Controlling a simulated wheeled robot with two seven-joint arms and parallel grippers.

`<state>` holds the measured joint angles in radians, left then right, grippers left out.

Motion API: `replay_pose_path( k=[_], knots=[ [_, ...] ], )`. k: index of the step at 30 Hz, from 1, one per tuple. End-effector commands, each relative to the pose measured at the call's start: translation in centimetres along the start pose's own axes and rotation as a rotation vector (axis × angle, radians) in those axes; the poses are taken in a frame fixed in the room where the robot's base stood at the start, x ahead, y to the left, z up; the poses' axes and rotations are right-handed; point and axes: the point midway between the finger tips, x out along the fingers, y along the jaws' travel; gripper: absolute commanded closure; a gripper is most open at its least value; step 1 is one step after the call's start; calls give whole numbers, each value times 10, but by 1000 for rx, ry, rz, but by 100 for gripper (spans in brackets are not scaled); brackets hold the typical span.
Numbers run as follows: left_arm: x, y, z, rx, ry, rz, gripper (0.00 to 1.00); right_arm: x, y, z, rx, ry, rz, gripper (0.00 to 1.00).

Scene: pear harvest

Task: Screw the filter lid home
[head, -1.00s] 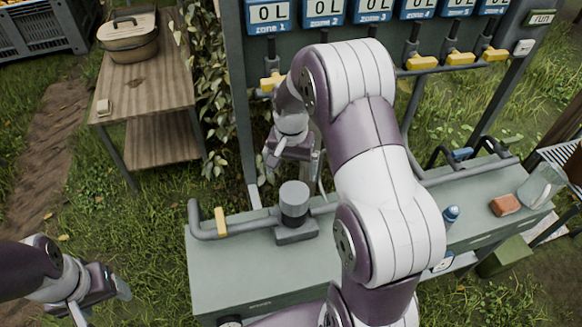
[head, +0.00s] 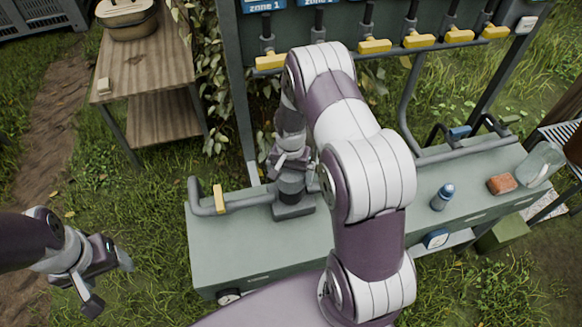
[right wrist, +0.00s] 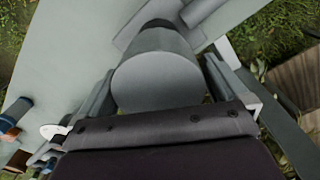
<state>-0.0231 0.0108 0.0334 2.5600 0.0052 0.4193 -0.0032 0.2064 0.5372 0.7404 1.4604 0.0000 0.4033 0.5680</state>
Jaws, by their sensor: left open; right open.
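The filter lid is a grey round cap on a dark filter housing (head: 291,187), which stands upright on the green bench. In the right wrist view the lid's (right wrist: 158,82) flat round top lies between my two fingers. My right gripper (head: 290,166) is open around the lid from above, one finger on each side; whether they touch it I cannot tell. The gripper hides most of the lid in the head view. My left gripper (head: 108,280) is open and empty at the lower left, over the grass, away from the bench.
A grey pipe with a yellow lever (head: 219,198) runs left of the filter. A blue-capped bottle (head: 442,197), a reddish block (head: 501,184) and a clear jar (head: 541,163) are on the bench's right. Yellow-handled valves (head: 375,46) line the panel behind. A wooden table (head: 150,75) stands at left.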

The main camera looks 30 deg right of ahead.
Motion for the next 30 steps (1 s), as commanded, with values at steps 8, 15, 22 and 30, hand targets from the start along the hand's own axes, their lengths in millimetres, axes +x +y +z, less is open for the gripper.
replay_pose_path(
  k=[8, 15, 22, 30],
  knots=[
    [0, 0, 0, 0, 0, 0, 31, 0, 0, 0, 0, 0, 0, 44],
    [-6, 0, -1, 0, 0, 0, 31, -2, 0, 0, 374, 0, 0, 44],
    [-11, 0, -1, 0, 0, 0, 31, -2, 0, 0, 1029, 0, -1, 44],
    [-11, 0, -1, 0, 0, 0, 31, -2, -1, -2, 1305, 2, -5, 44]
  ],
)
